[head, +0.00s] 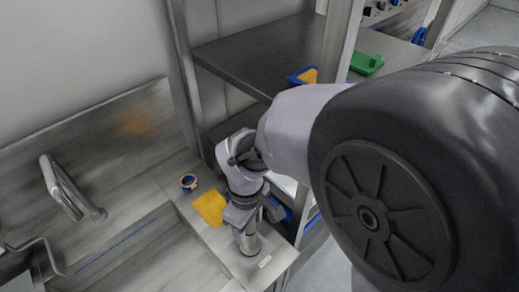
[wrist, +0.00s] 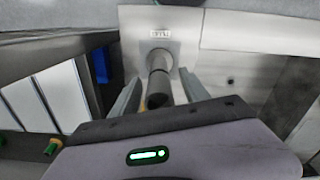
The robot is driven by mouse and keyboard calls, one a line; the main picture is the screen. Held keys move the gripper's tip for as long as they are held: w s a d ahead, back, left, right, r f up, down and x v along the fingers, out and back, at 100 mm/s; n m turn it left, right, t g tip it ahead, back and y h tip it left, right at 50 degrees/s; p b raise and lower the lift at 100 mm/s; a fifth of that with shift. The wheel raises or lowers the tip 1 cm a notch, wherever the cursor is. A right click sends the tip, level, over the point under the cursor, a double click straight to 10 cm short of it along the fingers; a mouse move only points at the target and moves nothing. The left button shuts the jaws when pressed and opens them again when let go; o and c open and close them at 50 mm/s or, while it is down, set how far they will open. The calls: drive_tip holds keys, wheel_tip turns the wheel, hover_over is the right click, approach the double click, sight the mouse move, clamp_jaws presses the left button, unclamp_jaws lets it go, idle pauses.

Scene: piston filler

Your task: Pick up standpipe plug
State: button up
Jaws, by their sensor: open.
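A grey metal cylinder, which I take to be the standpipe plug (head: 248,241), stands on the steel ledge beside the sink, close to the ledge's front corner. In the wrist view the plug (wrist: 159,64) lies between the two fingers of my gripper (wrist: 160,84), with its dark near end towards the palm. The gripper is open, one finger on each side, and a gap seems to show at both sides. In the head view my gripper (head: 243,218) is right over the plug and hides its top.
A white label (head: 265,262) is in front of the plug. A faucet (head: 72,190) stands at left. A steel shelf (head: 250,55) rises behind my arm.

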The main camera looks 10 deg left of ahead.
sight(252, 247)
wheel_tip(252, 247, down, 3)
drive_tip(key=shift+w+r+b, duration=0.1)
drive_tip(key=shift+b, duration=0.25)
drive_tip(key=shift+r, duration=0.15)
drive_tip(key=shift+c, duration=0.6)
clamp_jaws()
